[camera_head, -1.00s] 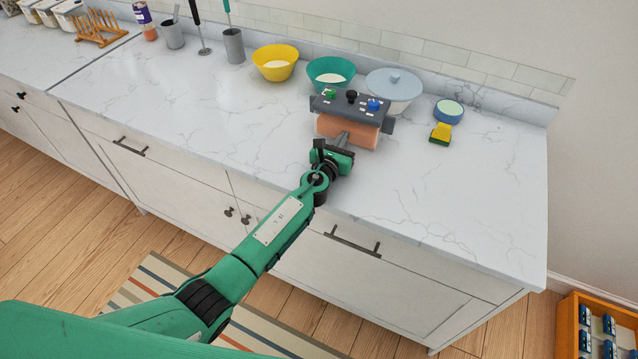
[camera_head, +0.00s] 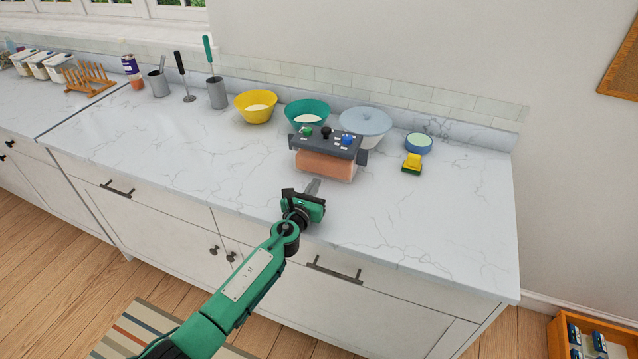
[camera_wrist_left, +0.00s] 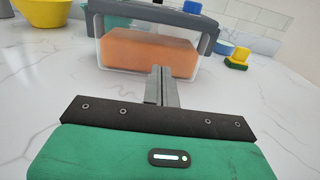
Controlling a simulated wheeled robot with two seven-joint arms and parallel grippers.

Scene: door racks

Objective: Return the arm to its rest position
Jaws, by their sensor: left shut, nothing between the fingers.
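My left arm reaches in from the bottom of the head view, and its gripper (camera_head: 313,186) is over the front edge of the marble counter. The gripper's fingers are shut with nothing between them; in the left wrist view the fingers (camera_wrist_left: 161,86) show pressed together. They point at a clear box with an orange-brown block inside and a grey top frame (camera_head: 325,165), standing just beyond. The box also fills the upper middle of the left wrist view (camera_wrist_left: 150,52). In the head view a gap of bare counter separates fingertips and box. My right gripper is not seen.
The counter's front (camera_head: 215,175) and right side are clear.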

